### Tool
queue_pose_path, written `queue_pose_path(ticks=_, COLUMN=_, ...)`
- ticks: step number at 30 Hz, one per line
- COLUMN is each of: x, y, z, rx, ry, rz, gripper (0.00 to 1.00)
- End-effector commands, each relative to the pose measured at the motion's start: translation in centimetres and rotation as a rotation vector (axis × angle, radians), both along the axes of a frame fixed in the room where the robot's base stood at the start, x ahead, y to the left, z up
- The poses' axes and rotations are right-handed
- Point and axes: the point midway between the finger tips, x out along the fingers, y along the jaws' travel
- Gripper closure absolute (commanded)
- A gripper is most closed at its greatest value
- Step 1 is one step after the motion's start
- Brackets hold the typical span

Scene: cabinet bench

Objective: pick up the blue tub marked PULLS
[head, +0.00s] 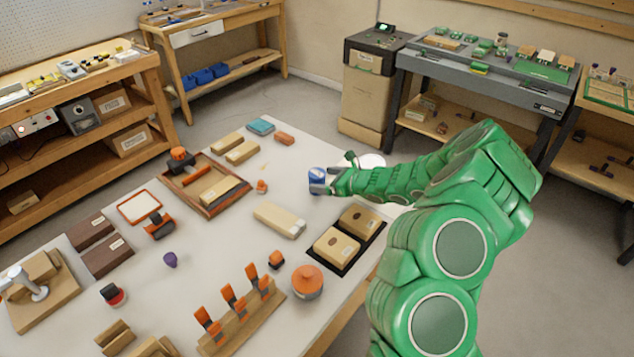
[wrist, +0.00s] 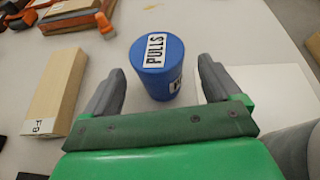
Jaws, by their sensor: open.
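The blue tub (wrist: 160,82) marked PULLS stands on the light table in the wrist view, with a white label on its top and another on its side. It also shows small in the head view (head: 317,176), partly hidden by my gripper. My gripper (wrist: 160,88) is open, with one grey finger to the left of the tub and one to the right. The tub's near part lies between the fingers, with a gap visible on each side. My gripper also shows in the head view (head: 321,181), at the far right part of the table.
A pale wooden block (head: 279,220) lies to the left of the tub in the wrist view (wrist: 56,92). A black tray (head: 346,240) with two wooden blocks sits nearer. An orange-edged wooden tray (head: 206,186) stands left.

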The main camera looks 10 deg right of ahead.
Motion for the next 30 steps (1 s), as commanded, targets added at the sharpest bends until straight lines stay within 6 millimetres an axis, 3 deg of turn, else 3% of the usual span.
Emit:
queue_pose_path(ticks=6, x=1.4, y=1.9, z=-1.1, rx=0.0, ry=0.004, rz=0.002, gripper=0.09)
queue_pose_path(ticks=19, x=2.1, y=2.4, z=-1.4, rx=0.0, ry=0.003, rz=-0.001, gripper=0.11)
queue_pose_path(ticks=30, x=2.1, y=2.4, z=-1.4, rx=0.0, ry=0.002, rz=-0.001, gripper=0.68)
